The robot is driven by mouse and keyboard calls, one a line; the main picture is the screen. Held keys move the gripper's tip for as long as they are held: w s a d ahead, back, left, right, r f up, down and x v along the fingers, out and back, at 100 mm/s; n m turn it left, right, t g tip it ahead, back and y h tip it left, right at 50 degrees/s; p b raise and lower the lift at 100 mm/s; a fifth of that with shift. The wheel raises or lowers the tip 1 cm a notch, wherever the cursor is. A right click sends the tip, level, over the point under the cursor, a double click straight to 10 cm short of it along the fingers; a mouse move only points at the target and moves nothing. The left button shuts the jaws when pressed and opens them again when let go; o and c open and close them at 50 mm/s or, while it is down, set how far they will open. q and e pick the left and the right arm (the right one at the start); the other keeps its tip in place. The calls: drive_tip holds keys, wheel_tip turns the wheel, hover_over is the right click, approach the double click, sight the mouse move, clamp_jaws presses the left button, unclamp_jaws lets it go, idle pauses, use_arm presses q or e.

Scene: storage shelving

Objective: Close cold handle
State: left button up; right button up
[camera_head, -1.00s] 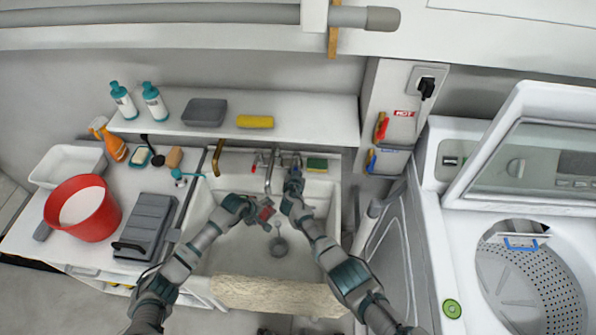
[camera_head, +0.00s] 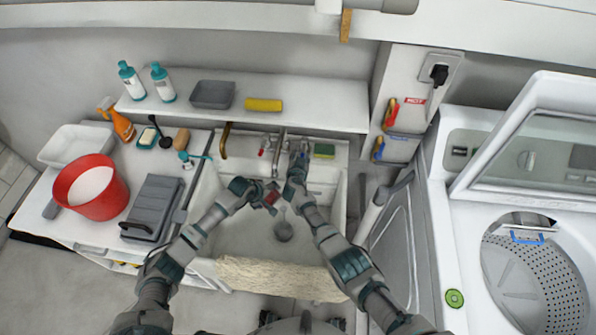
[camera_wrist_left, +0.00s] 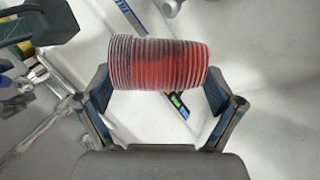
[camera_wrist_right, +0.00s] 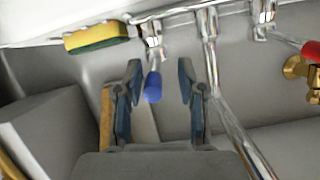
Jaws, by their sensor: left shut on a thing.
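The cold handle (camera_wrist_right: 153,87) has a blue tip and hangs from a chrome valve on the sink's back wall. My right gripper (camera_wrist_right: 158,85) is open, with its fingers on either side of the blue tip and a gap showing on both sides. In the head view my right gripper (camera_head: 300,162) reaches the back of the sink and partly hides the handle. My left gripper (camera_wrist_left: 160,92) is shut on a red ribbed cup-like object (camera_wrist_left: 158,63), held above the sink basin; this object also shows in the head view (camera_head: 272,197).
The chrome spout (camera_wrist_right: 238,125) stands beside my right gripper. The red hot handle (camera_wrist_right: 312,49) is farther right in that view. A yellow-green sponge (camera_wrist_right: 95,38) lies on the sink's back ledge. A red bucket (camera_head: 92,198) stands on the left counter and a washer (camera_head: 510,220) at right.

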drive_tip(key=s, duration=1.2)
drive_tip(key=shift+s, duration=0.25)
use_arm(q)
drive_tip(key=shift+s, duration=0.1)
use_arm(e)
drive_tip(key=shift+r, duration=0.15)
use_arm(q)
drive_tip(key=shift+s+a+r+p, duration=0.1)
drive_tip(key=shift+s+a+p, duration=0.3)
drive_tip(key=shift+s, duration=0.2)
drive_tip(key=shift+s+a+r+p, duration=0.1)
drive_tip(key=shift+s+a+p, duration=0.3)
drive_tip(key=shift+s, duration=0.15)
drive_tip(key=s+a, duration=0.1)
drive_tip(key=s+p, duration=0.1)
drive_tip(key=s, duration=0.1)
drive_tip(key=s+a+p, duration=0.1)
drive_tip(key=shift+s+a+f, duration=0.15)
drive_tip(key=shift+a+f, duration=0.05)
drive_tip(key=shift+a, duration=0.1)
use_arm(e)
wheel_tip(320, 180, up, 4)
drive_tip(key=shift+w+r, duration=0.1)
drive_tip(key=shift+w, duration=0.05)
